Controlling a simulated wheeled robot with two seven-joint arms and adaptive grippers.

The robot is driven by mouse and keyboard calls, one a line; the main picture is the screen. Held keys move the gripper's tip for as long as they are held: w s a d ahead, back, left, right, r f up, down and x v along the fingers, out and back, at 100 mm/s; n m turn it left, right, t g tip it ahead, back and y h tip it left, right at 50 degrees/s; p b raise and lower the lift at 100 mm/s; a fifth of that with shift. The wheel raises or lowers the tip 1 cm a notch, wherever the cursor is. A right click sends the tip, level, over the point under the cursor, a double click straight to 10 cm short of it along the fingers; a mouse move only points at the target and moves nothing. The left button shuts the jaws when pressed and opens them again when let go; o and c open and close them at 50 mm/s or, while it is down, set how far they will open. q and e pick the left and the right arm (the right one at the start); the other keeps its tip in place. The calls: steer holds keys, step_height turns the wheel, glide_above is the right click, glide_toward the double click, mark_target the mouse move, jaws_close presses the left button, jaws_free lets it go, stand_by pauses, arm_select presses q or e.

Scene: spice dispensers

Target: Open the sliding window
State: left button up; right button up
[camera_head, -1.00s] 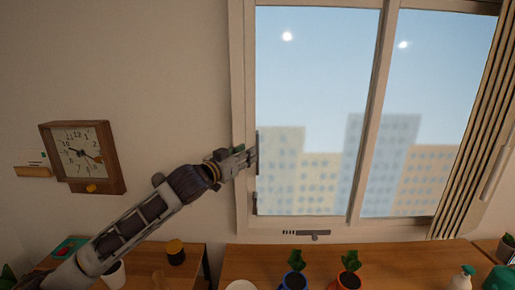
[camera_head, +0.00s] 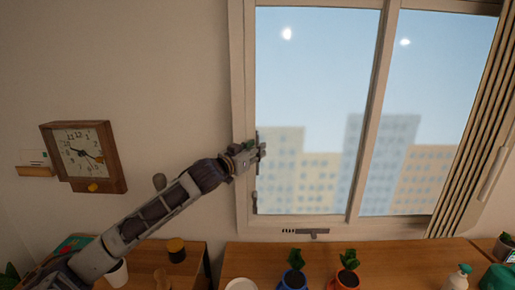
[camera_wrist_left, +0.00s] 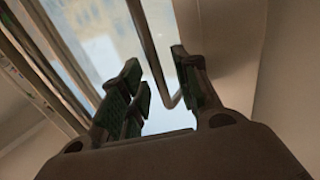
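The sliding window (camera_head: 318,90) fills the upper right of the head view. Its two panes meet at a pale upright bar (camera_head: 372,120), and it looks shut. A dark upright handle (camera_head: 255,200) runs along the left pane's left edge, partly hidden by my gripper. My left gripper (camera_head: 262,151) is at this handle. In the left wrist view, the gripper (camera_wrist_left: 158,68) is open, with the handle's bar (camera_wrist_left: 152,58) passing between its fingers. The bar shows a gap to both fingers. My right gripper is not in view.
A wooden clock (camera_head: 83,157) hangs on the wall at left. A folded curtain (camera_head: 478,130) hangs at the window's right.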

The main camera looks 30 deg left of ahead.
arm_select(q)
steer(key=shift+w, duration=0.75)
jaws_close()
